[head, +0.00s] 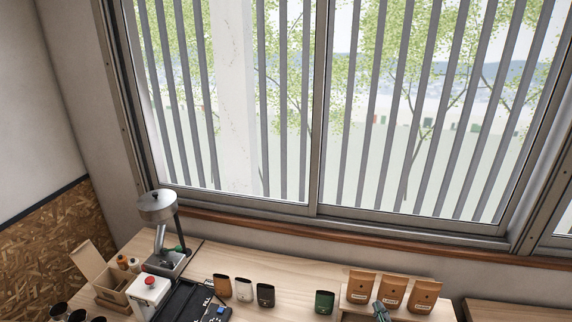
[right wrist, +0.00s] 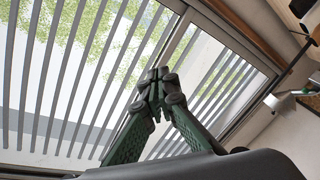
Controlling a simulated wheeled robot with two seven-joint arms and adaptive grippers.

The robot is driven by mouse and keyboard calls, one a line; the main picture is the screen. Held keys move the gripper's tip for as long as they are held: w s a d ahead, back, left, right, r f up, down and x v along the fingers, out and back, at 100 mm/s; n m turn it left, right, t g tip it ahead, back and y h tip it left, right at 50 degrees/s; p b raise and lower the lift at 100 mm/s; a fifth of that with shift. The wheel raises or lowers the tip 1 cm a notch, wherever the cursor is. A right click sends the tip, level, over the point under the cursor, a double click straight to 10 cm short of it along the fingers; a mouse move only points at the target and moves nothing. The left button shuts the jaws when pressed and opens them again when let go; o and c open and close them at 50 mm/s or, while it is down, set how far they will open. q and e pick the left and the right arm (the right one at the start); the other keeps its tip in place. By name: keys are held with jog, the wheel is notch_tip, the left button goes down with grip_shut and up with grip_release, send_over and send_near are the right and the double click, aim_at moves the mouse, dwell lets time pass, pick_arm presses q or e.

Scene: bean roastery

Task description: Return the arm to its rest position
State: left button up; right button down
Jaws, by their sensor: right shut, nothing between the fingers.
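My right gripper (head: 381,311) shows at the bottom edge of the head view, in front of the wooden stand with brown pouches. Only its dark tip is visible there. In the right wrist view my right gripper (right wrist: 158,92) is shut and empty, its green fingers meeting at dark tips against the window. My left gripper is not in the head view.
A wooden counter (head: 285,272) runs under the slatted window.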

jog(key=s+d+f+m+g+h, duration=0.35)
jog(key=s+d+f, duration=0.3)
jog(key=f, duration=0.35)
jog(key=s+d+f+m+g+y, duration=0.1)
jog(key=s+f+m+g, duration=0.3)
jog(key=s+f, duration=0.6)
jog(key=s+f+m+g+y, duration=0.15)
jog(key=s+f+g, duration=0.45)
jog(key=s, duration=0.8)
notch_tip(320, 180, down, 43)
jog(key=s+a+g+b, duration=0.1)
jog(key=s+g+b, duration=0.1)
jog(key=b, duration=1)
jog(key=s+f+b, duration=0.4)
jog(key=s+f, duration=0.5)
jog(key=f, duration=0.3)
jog(key=s+f+n+b, duration=0.1)
jog(key=s+f+b, duration=0.4)
jog(key=s+f, duration=0.5)
notch_tip(320, 180, down, 3)
jog(key=shift+f+g, duration=0.2)
jog(key=shift+g, duration=0.25)
